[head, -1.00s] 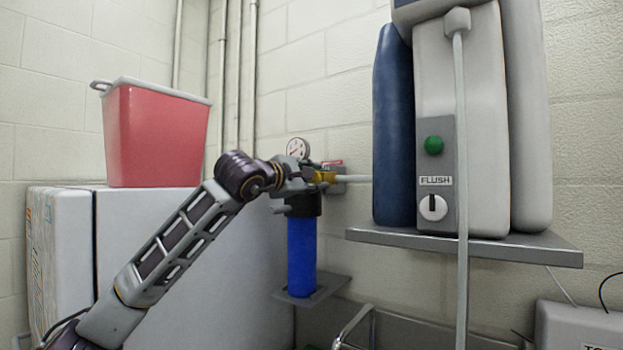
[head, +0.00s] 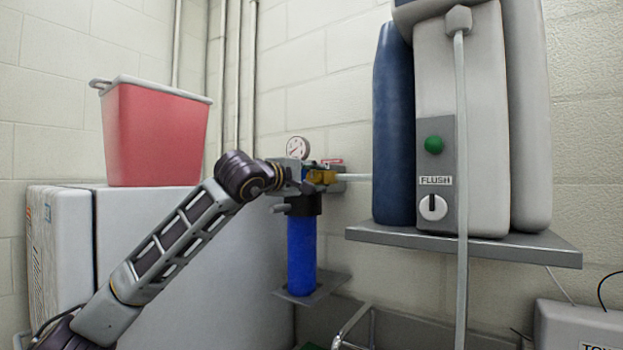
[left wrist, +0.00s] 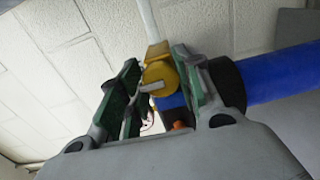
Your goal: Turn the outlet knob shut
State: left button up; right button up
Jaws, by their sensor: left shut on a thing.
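The yellow outlet knob (head: 322,177) is on the pale pipe at the top right of the blue filter housing. My left gripper (head: 304,174) reaches it from the left and is shut on it. In the left wrist view the yellow part (left wrist: 159,74) shows between the two green-padded fingers (left wrist: 157,62), with a short pale bar on its face. A blue piece and an orange piece show deeper between the fingers. The fingers hide part of the knob, so its exact angle is hard to tell. My right gripper is not in view.
The blue filter housing (head: 301,255) hangs just below the gripper, with a round gauge (head: 298,147) above. To the right, a grey shelf (head: 480,246) bears a dispenser with a FLUSH dial. A red bin (head: 157,135) stands on a white box at left.

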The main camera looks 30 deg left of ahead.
pick_arm(q)
jog(key=shift+f, duration=0.1)
jog(key=o, duration=1)
jog(key=shift+d, duration=0.1)
jog(key=shift+s, duration=0.15)
jog(key=s, duration=0.4)
jog(key=s+a, duration=0.1)
jog(key=s, duration=0.6)
jog(key=shift+s+a, duration=0.3)
jog(key=shift+a, duration=0.05)
